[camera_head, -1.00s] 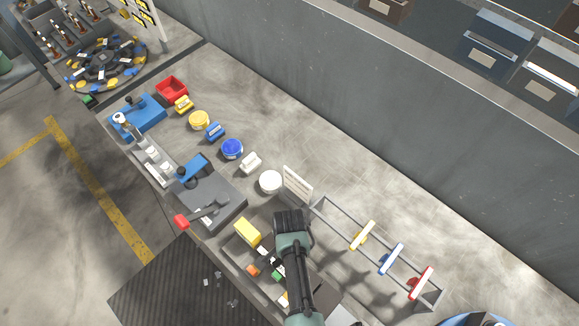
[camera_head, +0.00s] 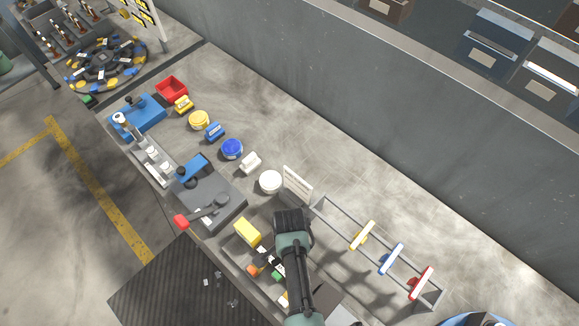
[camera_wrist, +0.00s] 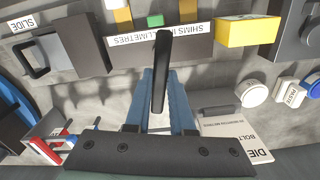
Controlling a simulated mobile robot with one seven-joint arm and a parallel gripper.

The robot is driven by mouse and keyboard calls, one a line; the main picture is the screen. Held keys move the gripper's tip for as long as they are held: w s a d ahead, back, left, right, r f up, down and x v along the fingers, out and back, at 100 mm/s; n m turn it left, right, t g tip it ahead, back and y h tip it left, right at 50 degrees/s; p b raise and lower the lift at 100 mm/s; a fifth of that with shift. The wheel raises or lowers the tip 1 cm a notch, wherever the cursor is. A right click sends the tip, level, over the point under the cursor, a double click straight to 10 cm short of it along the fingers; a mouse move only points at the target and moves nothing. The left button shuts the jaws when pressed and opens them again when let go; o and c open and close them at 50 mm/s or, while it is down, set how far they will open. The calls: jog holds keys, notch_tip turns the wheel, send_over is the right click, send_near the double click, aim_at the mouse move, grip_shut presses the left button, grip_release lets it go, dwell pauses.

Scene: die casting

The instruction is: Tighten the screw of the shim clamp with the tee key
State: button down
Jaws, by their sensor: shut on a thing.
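My gripper (camera_wrist: 163,78) shows in the wrist view with two pale blue fingers closed around a dark narrow bar, which I take to be the tee key (camera_wrist: 161,60). The shim tray (camera_wrist: 130,55) is labelled SHIMS MILLIMETRES and lies just beyond the fingers. I cannot pick out the shim clamp or its screw with certainty.
A yellow block (camera_head: 247,231) stands by the shims. A rack (camera_head: 330,213) with yellow, blue and red handles is at the right. A grey block (camera_head: 208,196) with a red-ended lever is at the left. White, blue and yellow tubs line the bench. Bare bench lies behind them.

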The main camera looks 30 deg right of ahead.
jog(key=shift+r, duration=1.7)
jog(key=shift+r, duration=2.45)
